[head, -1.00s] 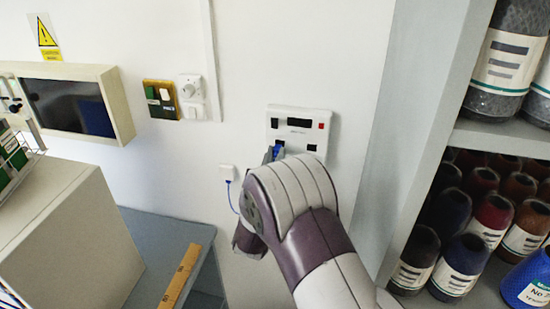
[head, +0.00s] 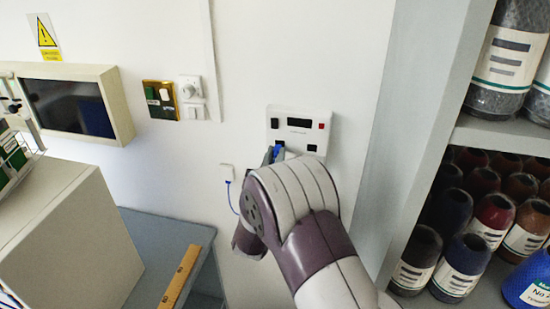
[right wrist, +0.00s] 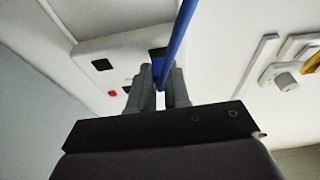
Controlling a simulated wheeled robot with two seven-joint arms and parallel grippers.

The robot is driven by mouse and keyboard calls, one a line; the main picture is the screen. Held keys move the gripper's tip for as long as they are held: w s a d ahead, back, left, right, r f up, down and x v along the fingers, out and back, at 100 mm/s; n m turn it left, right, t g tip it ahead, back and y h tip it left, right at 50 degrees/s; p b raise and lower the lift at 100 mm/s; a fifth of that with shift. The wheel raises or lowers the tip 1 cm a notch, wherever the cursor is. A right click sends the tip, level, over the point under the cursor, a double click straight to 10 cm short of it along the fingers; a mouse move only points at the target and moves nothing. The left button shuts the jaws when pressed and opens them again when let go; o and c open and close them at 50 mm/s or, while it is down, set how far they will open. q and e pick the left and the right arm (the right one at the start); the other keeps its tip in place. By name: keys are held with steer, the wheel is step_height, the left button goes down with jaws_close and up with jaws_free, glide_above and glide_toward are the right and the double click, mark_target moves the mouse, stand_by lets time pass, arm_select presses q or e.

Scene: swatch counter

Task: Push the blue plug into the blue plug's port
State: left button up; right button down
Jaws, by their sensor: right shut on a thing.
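The blue plug (head: 279,148) is between the fingers of my right gripper (head: 272,155), at the lower left of a white wall panel (head: 300,121). In the right wrist view the gripper (right wrist: 158,92) is shut on the plug (right wrist: 157,68). The plug's front is at a dark square port (right wrist: 157,53) on the panel (right wrist: 135,50). The fingers and cable partly hide this port, and I cannot tell how deep the plug sits. A blue cable (right wrist: 180,35) runs up across the right wrist view. My left gripper is not in view.
A shelf with bottles (head: 465,258) stands at the right. A small white wall fitting (head: 227,172) holds the cable's other end (head: 229,192).

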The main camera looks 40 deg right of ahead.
stand_by(0.3)
steer(key=shift+w+d+b, duration=0.35)
steer(key=shift+d+b, duration=0.05)
steer(key=shift+b, duration=0.05)
stand_by(0.5)
steer(key=c, duration=1)
jaws_free()
steer(key=shift+b+v, duration=2.6)
steer(key=shift+v, duration=3.75)
